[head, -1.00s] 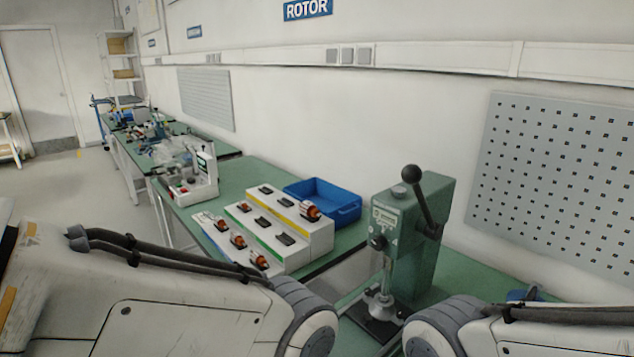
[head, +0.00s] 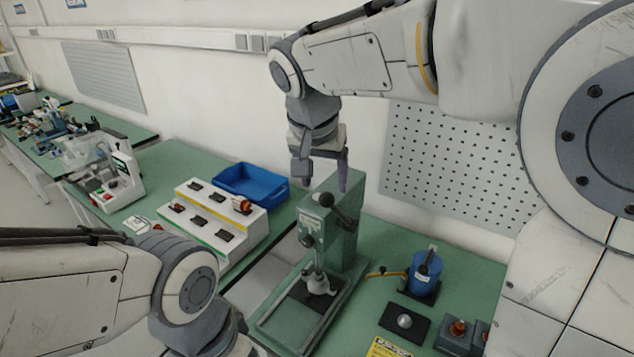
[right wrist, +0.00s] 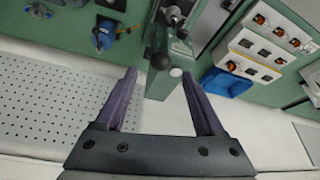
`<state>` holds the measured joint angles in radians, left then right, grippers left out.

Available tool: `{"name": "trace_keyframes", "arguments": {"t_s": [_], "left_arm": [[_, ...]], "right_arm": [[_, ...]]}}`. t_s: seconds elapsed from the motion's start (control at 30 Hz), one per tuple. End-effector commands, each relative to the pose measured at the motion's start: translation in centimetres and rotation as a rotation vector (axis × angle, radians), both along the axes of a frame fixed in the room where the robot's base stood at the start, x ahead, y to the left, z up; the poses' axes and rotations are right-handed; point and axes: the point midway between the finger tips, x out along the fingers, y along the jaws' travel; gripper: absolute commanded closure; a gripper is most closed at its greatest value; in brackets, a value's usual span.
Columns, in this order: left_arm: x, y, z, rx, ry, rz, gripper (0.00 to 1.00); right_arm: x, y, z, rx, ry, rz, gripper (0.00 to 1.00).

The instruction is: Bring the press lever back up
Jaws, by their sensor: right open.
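The green press (head: 345,245) stands on the green bench in the middle of the head view. Its dark lever (head: 343,215) is on the press's upper right side and ends in a black ball knob (head: 327,200). My right gripper (head: 323,180) is open and empty, pointing down above the press top, with its fingers spread. In the right wrist view, the lever knob (right wrist: 160,61) appears between the purple fingers (right wrist: 160,78), just beyond their tips, apparently without contact. My left arm is at the lower left of the head view; its gripper is not visible.
A blue bin (head: 252,186) and a white stepped rack (head: 210,222) with several small parts stand left of the press. A blue device (head: 425,275) and a dark plate (head: 404,320) are to its right. A pegboard (head: 450,165) is on the wall behind.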

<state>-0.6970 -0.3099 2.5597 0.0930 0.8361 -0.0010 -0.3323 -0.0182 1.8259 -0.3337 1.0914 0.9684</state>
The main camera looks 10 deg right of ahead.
Motion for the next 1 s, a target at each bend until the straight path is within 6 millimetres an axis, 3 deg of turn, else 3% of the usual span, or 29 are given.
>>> {"name": "trace_keyframes", "arguments": {"t_s": [0.5, 0.7, 0.97, 1.0], "left_arm": [[0.0, 0.0, 2.2, 0.0, 0.0, -0.004, 0.32], [0.0, 0.0, 2.4, 0.0, 0.0, -0.004, 0.32], [0.0, 0.0, 2.4, 0.0, 0.0, -0.004, 0.32], [0.0, 0.0, 2.4, 0.0, 0.0, -0.004, 0.32]], "right_arm": [[2.7, -1.6, -7.9, -0.002, 0.007, 0.001, 0.29], [3.2, -1.8, -9.3, 0.0, 0.003, 0.003, 0.29], [3.2, -1.8, -9.4, 0.001, 0.002, 0.003, 0.29], [3.2, -1.8, -9.4, 0.001, 0.002, 0.003, 0.41]]}}
